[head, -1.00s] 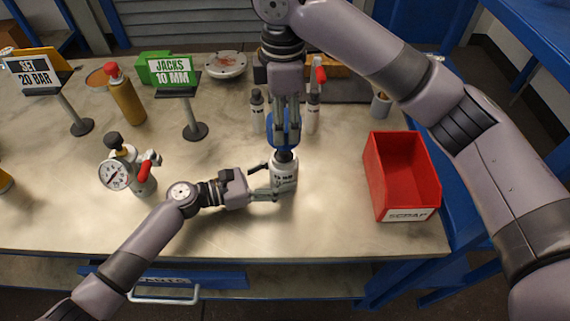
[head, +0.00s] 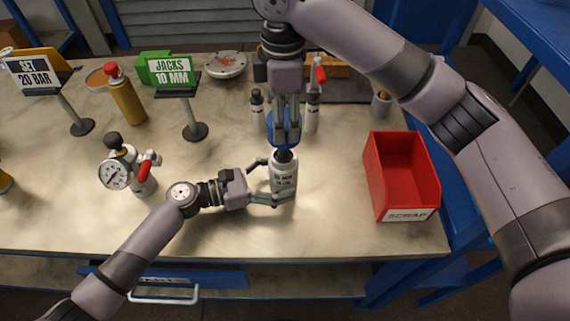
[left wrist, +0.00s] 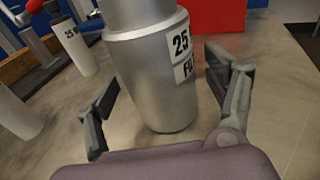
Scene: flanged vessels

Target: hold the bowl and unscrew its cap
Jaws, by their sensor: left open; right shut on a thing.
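The bowl (head: 283,176) is a silver-grey cylinder with a 25 label, standing upright near the table's front. It also shows in the left wrist view (left wrist: 152,85), where its top is out of frame. A dark neck (head: 284,156) shows at its top. My right gripper (head: 284,138) points down from above and is shut on the blue cap (head: 284,127) just over the neck; I cannot tell whether cap and bowl touch. My left gripper (head: 271,183) is open around the bowl from the left. In the left wrist view (left wrist: 162,80) gaps show between both fingers and the bowl.
A red scrap bin (head: 402,178) stands to the right. Small bottles (head: 257,110) and a grey-white flanged disc (head: 225,65) are farther back. Two sign stands (head: 193,130) (head: 80,126) stand at the left. The front middle tabletop is clear.

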